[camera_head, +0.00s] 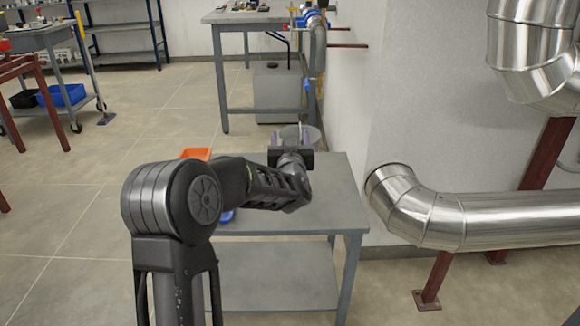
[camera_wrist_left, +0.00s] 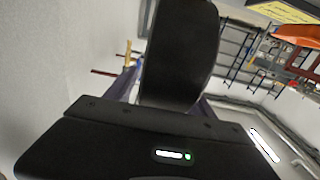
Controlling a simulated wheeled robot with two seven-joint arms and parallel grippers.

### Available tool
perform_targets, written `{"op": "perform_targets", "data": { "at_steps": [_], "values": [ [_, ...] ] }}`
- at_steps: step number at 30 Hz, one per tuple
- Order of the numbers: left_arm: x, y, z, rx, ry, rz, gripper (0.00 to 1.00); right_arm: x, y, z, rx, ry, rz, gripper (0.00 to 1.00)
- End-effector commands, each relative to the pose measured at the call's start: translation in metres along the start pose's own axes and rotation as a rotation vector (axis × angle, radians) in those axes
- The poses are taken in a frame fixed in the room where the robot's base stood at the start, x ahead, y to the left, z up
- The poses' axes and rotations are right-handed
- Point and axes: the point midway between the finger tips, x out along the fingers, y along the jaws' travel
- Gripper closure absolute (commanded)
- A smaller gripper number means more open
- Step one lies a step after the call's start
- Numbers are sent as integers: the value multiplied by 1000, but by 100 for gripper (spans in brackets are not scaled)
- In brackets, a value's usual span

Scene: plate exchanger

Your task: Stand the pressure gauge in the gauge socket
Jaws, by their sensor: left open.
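My left gripper (camera_head: 290,138) is over the back of the small grey table, with its fingers pointing away from the head camera. It is open. A grey rounded thing (camera_head: 314,138), perhaps the pressure gauge, shows just behind the fingers and is partly hidden by them. In the left wrist view a large dark rounded body (camera_wrist_left: 180,55), probably the gauge's back, stands between the fingers. I cannot tell whether they touch it. The gauge socket cannot be made out. My right gripper is not in view.
The grey table (camera_head: 325,205) has bare top at its right. An orange thing (camera_head: 195,153) and a blue thing (camera_head: 228,216) show partly behind my arm. A silver pipe (camera_head: 470,220) and the wall stand to the right. A workbench (camera_head: 240,17) stands farther back.

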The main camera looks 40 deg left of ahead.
Motion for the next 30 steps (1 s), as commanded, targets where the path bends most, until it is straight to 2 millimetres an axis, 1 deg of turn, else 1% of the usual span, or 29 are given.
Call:
{"op": "perform_targets", "data": {
  "at_steps": [1,2,23,30],
  "values": [
    [0,0,0,0,0,0,40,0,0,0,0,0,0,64],
    [0,0,0,0,0,0,42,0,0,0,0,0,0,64],
    [0,0,0,0,0,0,99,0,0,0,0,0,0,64],
    [0,0,0,0,0,0,100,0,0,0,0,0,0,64]
  ]
}}
